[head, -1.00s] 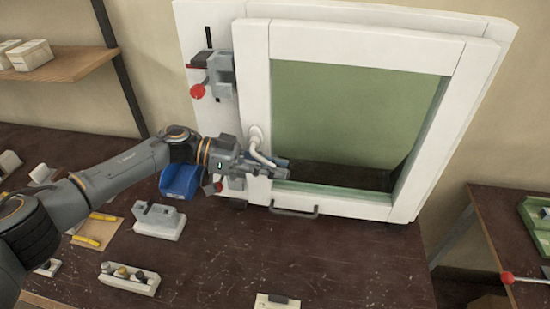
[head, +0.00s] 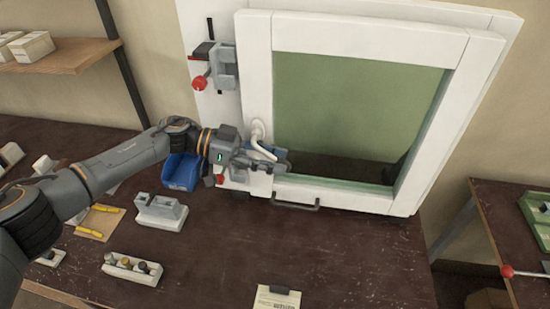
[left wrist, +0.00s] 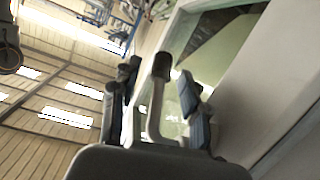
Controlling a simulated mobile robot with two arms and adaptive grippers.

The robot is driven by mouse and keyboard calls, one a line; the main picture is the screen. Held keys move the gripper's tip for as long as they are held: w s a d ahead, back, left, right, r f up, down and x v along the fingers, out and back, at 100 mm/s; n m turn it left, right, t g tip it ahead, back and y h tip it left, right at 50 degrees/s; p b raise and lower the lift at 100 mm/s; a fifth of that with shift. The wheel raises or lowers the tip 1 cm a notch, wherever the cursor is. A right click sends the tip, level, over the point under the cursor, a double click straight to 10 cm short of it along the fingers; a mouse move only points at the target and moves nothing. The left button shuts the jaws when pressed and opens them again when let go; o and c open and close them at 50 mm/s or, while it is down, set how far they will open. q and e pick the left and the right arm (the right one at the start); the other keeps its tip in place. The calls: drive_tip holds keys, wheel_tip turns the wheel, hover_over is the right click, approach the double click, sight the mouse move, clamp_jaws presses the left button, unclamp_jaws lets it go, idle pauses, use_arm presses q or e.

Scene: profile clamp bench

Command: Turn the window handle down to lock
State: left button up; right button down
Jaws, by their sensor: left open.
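The window handle (head: 259,136) is white and sits on the left side of the white window frame (head: 258,70). Its lever slants down and to the right from its base. My left gripper (head: 272,162) is open at the lever, coming from the left. In the left wrist view the lever (left wrist: 155,112) stands between the two spread dark fingers of my left gripper (left wrist: 160,78), with gaps on both sides. The fingers partly hide the lower end of the lever in the head view. My right gripper is not in view.
A clamp with a red knob (head: 199,83) is on the frame's left side. A blue bin (head: 181,172) stands below my wrist. A grey-white fixture (head: 161,211) and a block with several round pieces (head: 132,268) lie on the dark bench (head: 225,265). A dark pull bar (head: 297,205) is under the window.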

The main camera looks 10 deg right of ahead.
use_arm(q)
drive_tip(key=v, duration=1.1)
drive_tip(key=shift+a, duration=0.35)
drive_tip(key=shift+r, duration=0.1)
